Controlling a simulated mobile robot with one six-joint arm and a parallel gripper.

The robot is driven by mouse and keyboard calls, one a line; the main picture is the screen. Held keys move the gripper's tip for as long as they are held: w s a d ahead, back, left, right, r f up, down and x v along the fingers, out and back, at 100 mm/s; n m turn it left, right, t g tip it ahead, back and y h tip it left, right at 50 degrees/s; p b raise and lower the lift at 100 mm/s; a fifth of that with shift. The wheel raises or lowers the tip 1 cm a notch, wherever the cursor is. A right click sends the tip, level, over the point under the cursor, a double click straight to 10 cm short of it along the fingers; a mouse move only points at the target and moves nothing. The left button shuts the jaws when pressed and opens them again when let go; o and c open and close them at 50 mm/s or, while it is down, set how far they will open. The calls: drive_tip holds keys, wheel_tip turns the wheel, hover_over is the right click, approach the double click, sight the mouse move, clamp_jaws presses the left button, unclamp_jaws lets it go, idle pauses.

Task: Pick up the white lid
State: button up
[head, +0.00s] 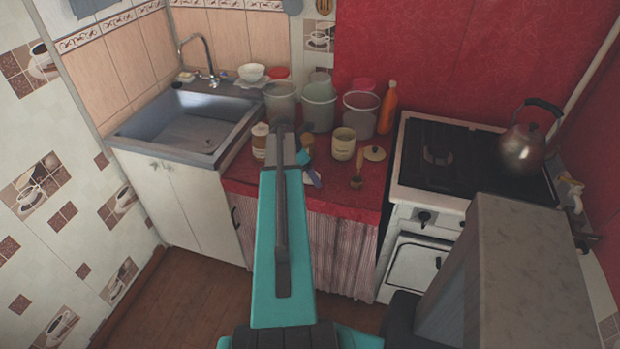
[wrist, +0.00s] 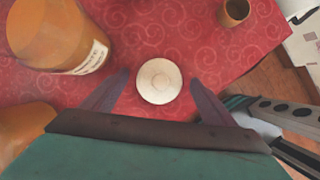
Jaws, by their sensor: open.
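In the wrist view a round white lid (wrist: 159,81) with a raised centre lies flat on the red oilcloth. My gripper (wrist: 160,87) is open, with one dark finger to the left of the lid and one to the right. Nothing is held, and the lid appears untouched. In the head view my gripper (head: 308,178) is low over the counter's front part, partly hidden by my teal arm. I cannot clearly pick out this lid there.
An amber labelled jar (wrist: 65,35) stands close to the lid's upper left, and a small brown cup (wrist: 235,12) at upper right. In the head view a pale round piece (head: 375,153) lies beside a cream canister (head: 343,144). The stove (head: 450,160) is right, the sink (head: 190,125) left.

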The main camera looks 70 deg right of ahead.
drive_tip(key=c, duration=1.1)
drive_tip(key=shift+r, duration=0.1)
drive_tip(key=shift+r+b, duration=0.8)
drive_tip(key=shift+r, duration=0.9)
drive_tip(key=a+b, duration=0.1)
drive_tip(key=a, duration=0.3)
drive_tip(key=s+a+b, duration=0.1)
drive_tip(key=a+b, duration=0.1)
drive_tip(key=a, duration=0.3)
drive_tip(key=a+b, duration=0.2)
drive_tip(key=a, duration=0.2)
drive_tip(key=shift+s+a+r, duration=0.25)
drive_tip(key=shift+a+r, duration=0.05)
drive_tip(key=shift+r, duration=0.1)
drive_tip(key=b, duration=0.3)
drive_tip(key=shift+a, duration=0.3)
